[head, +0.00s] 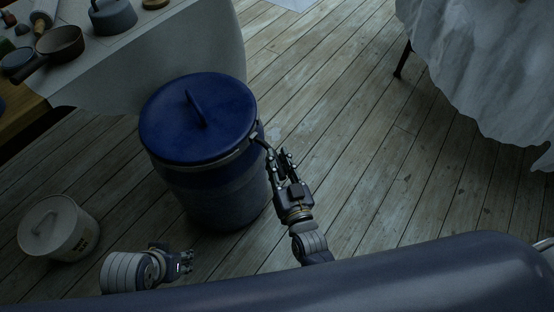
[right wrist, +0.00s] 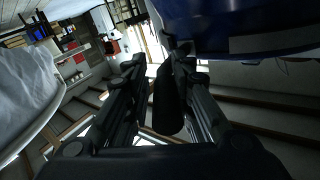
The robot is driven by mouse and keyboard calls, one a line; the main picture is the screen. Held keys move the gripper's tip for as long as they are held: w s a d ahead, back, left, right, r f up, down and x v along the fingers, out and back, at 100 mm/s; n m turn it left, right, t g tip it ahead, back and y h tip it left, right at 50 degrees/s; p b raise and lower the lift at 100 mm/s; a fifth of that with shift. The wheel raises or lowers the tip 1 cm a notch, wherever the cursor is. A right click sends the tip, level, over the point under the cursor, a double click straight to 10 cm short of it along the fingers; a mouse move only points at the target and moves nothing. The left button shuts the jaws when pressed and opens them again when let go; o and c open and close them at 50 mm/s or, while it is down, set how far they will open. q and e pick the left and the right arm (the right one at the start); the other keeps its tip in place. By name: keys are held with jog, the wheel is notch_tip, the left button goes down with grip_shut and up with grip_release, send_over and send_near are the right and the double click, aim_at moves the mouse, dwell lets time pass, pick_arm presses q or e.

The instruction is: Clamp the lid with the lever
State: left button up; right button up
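A blue drum (head: 218,195) stands on the floor, with a round blue lid (head: 180,120) with a bar handle sitting on its top. A dark lever (head: 262,143) sticks out from the right side of the drum's rim. In the right wrist view the black lever (right wrist: 167,103) lies between my right fingers, nearer the right one. My right gripper (head: 279,160) is open beside the drum, its fingers apart around the lever. My left gripper (head: 186,262) is low at the left, away from the drum; its finger opening is too small to judge.
A white lidded bucket (head: 60,228) stands on the floor at the left. A cloth-covered table (head: 160,55) with a pan (head: 60,43) and pots is behind the drum. A draped table (head: 490,60) is at the far right. The wooden floor (head: 390,170) between is clear.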

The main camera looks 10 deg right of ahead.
jog(key=shift+w+a+r, duration=0.15)
jog(key=shift+r, duration=0.1)
jog(key=s+d, duration=0.1)
jog(key=s, duration=1.1)
jog(key=shift+d+f, duration=0.25)
jog(key=shift+d, duration=0.15)
